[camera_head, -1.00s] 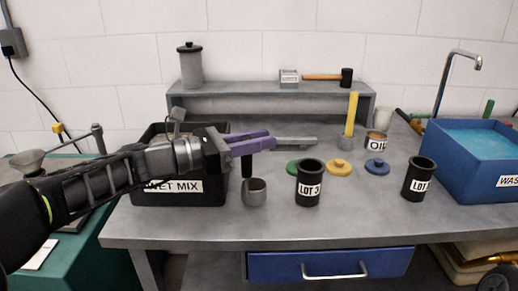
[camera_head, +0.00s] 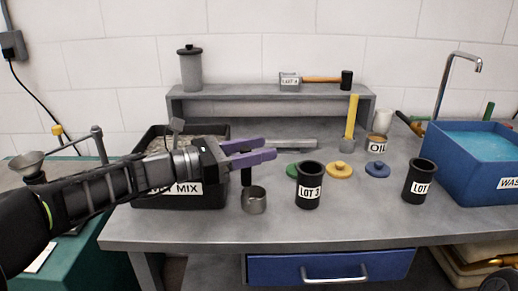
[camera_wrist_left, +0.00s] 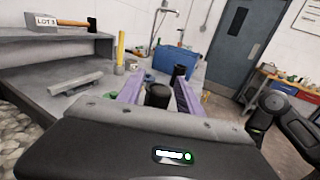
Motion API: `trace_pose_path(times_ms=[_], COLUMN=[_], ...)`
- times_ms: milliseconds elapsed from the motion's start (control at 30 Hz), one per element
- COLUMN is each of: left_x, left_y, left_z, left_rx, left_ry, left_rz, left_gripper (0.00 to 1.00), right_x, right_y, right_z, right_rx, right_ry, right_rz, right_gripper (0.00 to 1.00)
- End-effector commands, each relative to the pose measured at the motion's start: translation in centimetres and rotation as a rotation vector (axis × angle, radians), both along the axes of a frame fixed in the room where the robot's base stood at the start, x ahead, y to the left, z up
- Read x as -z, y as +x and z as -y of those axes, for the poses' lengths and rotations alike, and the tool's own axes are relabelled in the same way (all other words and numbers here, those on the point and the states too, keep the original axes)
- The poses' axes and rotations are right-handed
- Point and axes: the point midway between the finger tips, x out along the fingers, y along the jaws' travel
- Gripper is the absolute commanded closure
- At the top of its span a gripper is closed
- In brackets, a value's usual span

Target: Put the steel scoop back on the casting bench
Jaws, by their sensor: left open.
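In the left wrist view the black handle (camera_wrist_left: 158,96) shows between the two fingers, apparently free of both. The upper end of the handle is partly hidden by the near finger in the head view. My right gripper is not in view.
The black wet mix tub (camera_head: 152,200) is left of the scoop. The black LOT 3 pot (camera_head: 309,172) stands close on its right, with green, yellow (camera_head: 340,171) and blue lids behind. A second pot (camera_head: 419,183) and a blue wash basin (camera_head: 478,175) are farther right.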

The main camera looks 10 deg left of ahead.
Motion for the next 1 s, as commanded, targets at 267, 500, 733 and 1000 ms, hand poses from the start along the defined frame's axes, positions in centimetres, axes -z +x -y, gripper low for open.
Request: trace_pose_path(times_ms=[267, 500, 733, 1000], left_x=[-0.1, 0.0, 0.0, 0.0], left_y=[-2.5, -5.4, -6.9, -7.0], left_z=[-3.5, -7.3, -9.1, -9.2], left_rx=[-0.005, -0.005, -0.001, -0.001], left_ry=[0.0, 0.0, 0.001, -0.001], left_rz=[0.0, -0.001, -0.001, -0.001], left_gripper=[0.58, 0.58, 0.58, 0.58], right_x=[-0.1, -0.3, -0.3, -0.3], right_y=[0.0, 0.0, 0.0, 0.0], right_z=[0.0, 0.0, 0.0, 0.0], right_rx=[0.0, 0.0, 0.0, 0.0], right_ry=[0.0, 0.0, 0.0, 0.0], right_rz=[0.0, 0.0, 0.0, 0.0], right_gripper=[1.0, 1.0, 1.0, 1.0])
